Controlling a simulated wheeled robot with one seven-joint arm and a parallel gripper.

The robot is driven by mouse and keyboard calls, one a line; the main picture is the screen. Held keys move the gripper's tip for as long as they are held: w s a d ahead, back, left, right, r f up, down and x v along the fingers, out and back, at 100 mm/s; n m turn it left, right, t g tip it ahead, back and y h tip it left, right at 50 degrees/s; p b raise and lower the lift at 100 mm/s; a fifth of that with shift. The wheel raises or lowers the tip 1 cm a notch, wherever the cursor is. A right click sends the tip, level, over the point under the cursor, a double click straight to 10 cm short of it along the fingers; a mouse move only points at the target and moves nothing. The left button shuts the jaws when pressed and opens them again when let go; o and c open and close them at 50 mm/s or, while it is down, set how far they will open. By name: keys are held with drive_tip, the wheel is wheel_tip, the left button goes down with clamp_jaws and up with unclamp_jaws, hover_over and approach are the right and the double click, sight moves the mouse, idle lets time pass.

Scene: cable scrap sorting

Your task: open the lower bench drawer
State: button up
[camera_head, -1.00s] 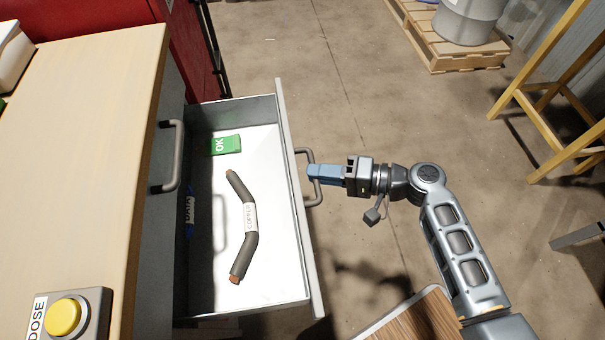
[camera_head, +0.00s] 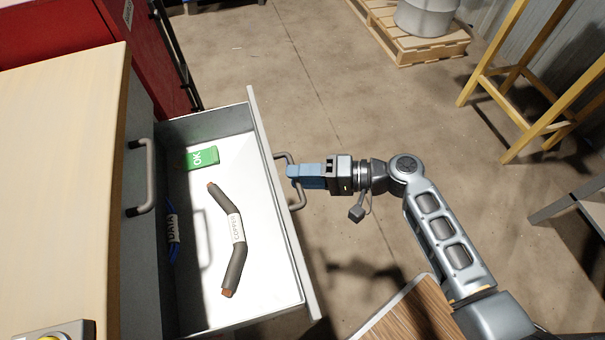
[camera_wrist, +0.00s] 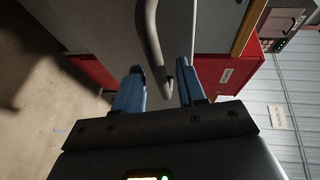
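The lower bench drawer (camera_head: 268,170) stands pulled far out of the bench in the head view, its inside in plain sight. Its grey bar handle (camera_head: 299,192) is on the outer face of the drawer front. My gripper (camera_head: 290,174) is at this handle, with its blue fingers on either side of the bar. In the wrist view the handle (camera_wrist: 153,40) runs between the two fingers (camera_wrist: 160,72). They stand apart, with a gap visible on both sides of the bar, so the gripper looks open around it.
In the drawer lie a green OK block (camera_head: 202,157), a bent cable labelled COPPER (camera_head: 222,207) and a blue DATA cable (camera_head: 172,232). A closed upper front with its own handle (camera_head: 148,178) is under the benchtop (camera_head: 60,180). A yellow trestle (camera_head: 520,75) stands right.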

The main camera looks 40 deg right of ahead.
drive_tip(key=v, duration=0.7)
drive_tip(key=shift+s+d, duration=0.25)
drive_tip(key=shift+d, duration=0.1)
